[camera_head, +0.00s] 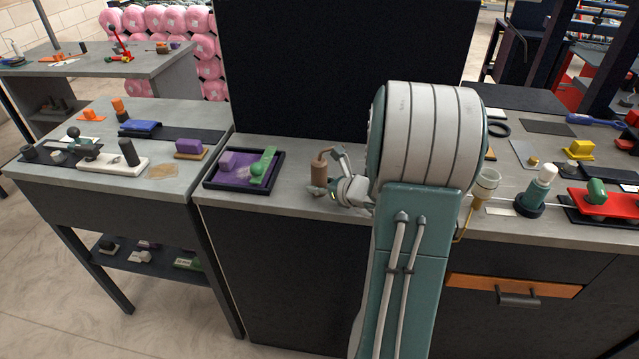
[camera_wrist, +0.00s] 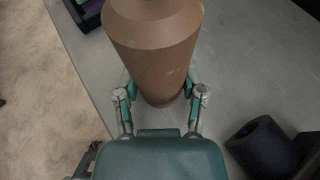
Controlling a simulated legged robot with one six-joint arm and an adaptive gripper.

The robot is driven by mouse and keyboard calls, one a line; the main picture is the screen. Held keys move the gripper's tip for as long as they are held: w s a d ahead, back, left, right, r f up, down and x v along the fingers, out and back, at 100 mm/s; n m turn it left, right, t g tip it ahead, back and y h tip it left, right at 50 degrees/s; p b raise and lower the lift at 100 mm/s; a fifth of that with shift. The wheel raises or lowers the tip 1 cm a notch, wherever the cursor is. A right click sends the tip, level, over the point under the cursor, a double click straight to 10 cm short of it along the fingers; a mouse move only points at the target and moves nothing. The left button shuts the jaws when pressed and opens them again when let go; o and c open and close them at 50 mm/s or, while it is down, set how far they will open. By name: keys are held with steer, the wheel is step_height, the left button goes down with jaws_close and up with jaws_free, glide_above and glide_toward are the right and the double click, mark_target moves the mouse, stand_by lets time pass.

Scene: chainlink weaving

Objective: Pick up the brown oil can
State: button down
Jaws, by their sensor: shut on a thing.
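The brown oil can (camera_head: 319,174) stands upright near the front edge of the grey counter, in the middle of the head view, with its thin bent spout at the top. In the wrist view the can (camera_wrist: 155,48) fills the upper middle, and its base seems to be at or close to the counter. My gripper (camera_head: 338,180) reaches it from the right, its fingers at the can's side. In the wrist view my gripper (camera_wrist: 160,92) has one finger on each side of the can, shut on it. The fingertips are partly hidden by the can.
A black tray (camera_head: 276,184) with purple and green pieces lies left of the can. A dark cylindrical thing (camera_wrist: 262,147) lies right of my gripper in the wrist view. A dark panel (camera_head: 300,70) stands behind. More items, including a red tray (camera_head: 604,203), crowd the right.

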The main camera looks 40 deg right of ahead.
mark_target(326, 174)
step_height(326, 174, up, 4)
steer(key=shift+d+f, duration=0.15)
steer(key=shift+f, duration=0.1)
steer(key=s+d+r, duration=0.7)
steer(key=s+r, duration=0.2)
steer(key=s, duration=0.3)
steer(key=shift+r, duration=0.25)
steer(key=c, duration=0.7)
jaws_free()
jaws_close()
steer(key=shift+a, duration=0.15)
